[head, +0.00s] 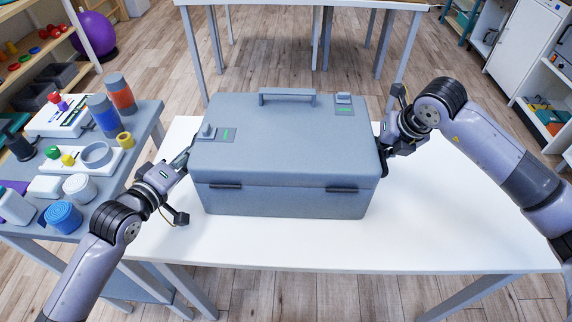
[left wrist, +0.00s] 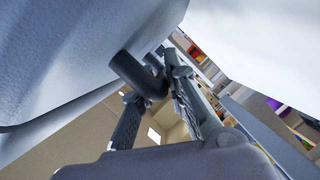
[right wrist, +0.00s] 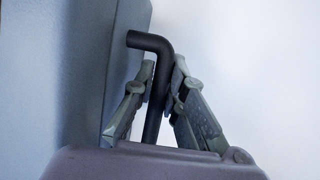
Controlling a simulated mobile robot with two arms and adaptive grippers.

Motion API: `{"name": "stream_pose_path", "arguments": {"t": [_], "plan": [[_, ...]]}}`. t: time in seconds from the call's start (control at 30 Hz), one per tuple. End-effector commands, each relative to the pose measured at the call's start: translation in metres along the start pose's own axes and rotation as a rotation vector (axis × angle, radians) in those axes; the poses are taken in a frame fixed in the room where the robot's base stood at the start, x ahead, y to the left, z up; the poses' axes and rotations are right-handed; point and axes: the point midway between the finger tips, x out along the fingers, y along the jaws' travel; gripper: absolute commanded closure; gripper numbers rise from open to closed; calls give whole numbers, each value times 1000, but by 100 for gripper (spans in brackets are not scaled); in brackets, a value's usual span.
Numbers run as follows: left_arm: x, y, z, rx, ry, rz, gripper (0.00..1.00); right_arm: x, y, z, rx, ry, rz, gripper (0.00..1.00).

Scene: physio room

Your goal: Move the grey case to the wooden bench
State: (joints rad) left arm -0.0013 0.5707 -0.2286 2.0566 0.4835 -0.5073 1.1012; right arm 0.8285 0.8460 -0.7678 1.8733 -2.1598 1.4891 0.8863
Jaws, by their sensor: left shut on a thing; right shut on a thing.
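The grey case (head: 285,140) is upright and closed over the white table, with a handle (head: 287,97) on its lid. I cannot tell whether its base touches the table. My left gripper (head: 183,160) is at the case's left side. In the left wrist view its fingers close around a dark side handle (left wrist: 140,75) of the case. My right gripper (head: 386,138) is at the case's right side. In the right wrist view its fingers are shut on a black bent side handle (right wrist: 152,85). The wooden bench cannot be made out for certain.
The white table (head: 440,220) has free room right of the case. A grey side table (head: 140,125) with rollers, tape and small therapy items stands at the left. Another table (head: 300,2) stands behind. Shelves line both sides, and a purple ball (head: 95,33) sits back left.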

Motion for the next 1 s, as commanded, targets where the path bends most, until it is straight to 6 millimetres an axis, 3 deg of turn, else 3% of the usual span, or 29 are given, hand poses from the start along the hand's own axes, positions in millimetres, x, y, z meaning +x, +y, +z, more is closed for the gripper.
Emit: {"name": "stream_pose_path", "arguments": {"t": [0.67, 1.0], "plan": [[-1, 3, -3, 2, 3, 3, 100, -4, 1, 3, -2, -6, 2, 100], [-6, 22, -15, 2, 3, 3, 100, -25, 5, 12, -2, -6, 1, 100]]}}
